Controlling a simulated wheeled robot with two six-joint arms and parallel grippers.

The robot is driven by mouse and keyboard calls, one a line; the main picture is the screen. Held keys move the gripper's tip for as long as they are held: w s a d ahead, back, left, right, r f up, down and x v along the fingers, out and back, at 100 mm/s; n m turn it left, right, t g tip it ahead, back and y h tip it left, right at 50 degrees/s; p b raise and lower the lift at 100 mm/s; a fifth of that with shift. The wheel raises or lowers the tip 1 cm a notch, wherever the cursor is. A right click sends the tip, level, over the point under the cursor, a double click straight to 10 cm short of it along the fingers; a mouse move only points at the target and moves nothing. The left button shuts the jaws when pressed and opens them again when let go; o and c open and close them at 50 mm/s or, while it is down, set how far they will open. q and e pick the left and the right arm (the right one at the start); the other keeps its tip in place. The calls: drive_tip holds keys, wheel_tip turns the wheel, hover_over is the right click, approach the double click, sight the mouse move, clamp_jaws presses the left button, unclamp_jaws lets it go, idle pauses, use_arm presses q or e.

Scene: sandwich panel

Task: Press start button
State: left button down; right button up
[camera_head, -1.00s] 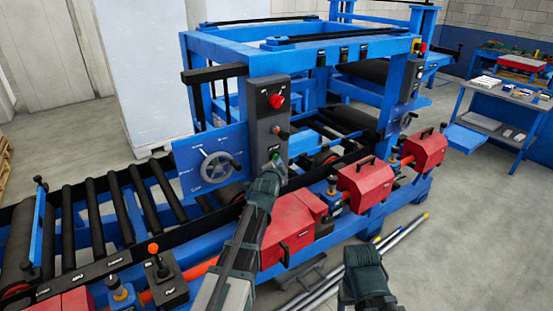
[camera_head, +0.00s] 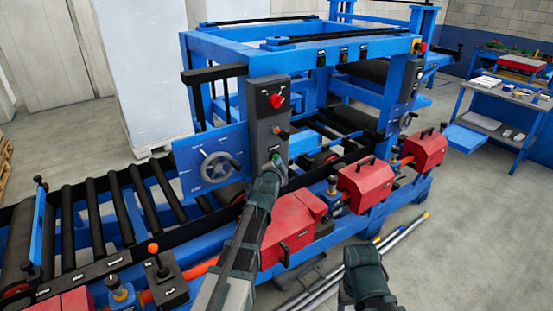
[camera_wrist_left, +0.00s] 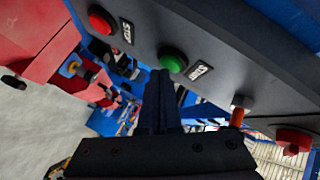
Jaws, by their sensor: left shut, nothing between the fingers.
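The green start button (camera_wrist_left: 173,60) is on a dark grey control panel (camera_wrist_left: 225,45) in the left wrist view, beside a START label (camera_wrist_left: 201,72). A red button (camera_wrist_left: 101,20) sits to its left with its own label. My left gripper (camera_wrist_left: 162,78) is shut and empty, its fingertips just below the green button in the picture; I cannot tell whether they touch it. In the head view my left gripper (camera_head: 272,172) is at the lower part of the panel (camera_head: 264,120), partly hiding the buttons. My right gripper (camera_head: 364,262) is low at the front, its jaws unclear.
A red emergency knob (camera_head: 277,101) and a selector (camera_head: 282,134) are higher on the panel. A handwheel (camera_head: 216,168) is left of it. Red housings (camera_head: 366,184) line the blue machine's front. Open floor (camera_head: 460,240) lies to the right.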

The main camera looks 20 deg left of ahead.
use_arm(q)
drive_tip(key=shift+w+a, duration=0.1)
idle(0.5)
drive_tip(key=shift+w+a, duration=0.15)
drive_tip(key=shift+a, duration=0.1)
drive_tip(key=shift+d, duration=0.1)
idle(0.3)
drive_tip(key=shift+s+d, duration=0.15)
drive_tip(key=shift+s, duration=0.05)
drive_tip(key=s+d, duration=0.3)
drive_tip(key=d, duration=0.1)
drive_tip(key=shift+s+d, duration=0.35)
drive_tip(key=shift+d, duration=0.05)
drive_tip(key=shift+f, duration=0.1)
idle(0.8)
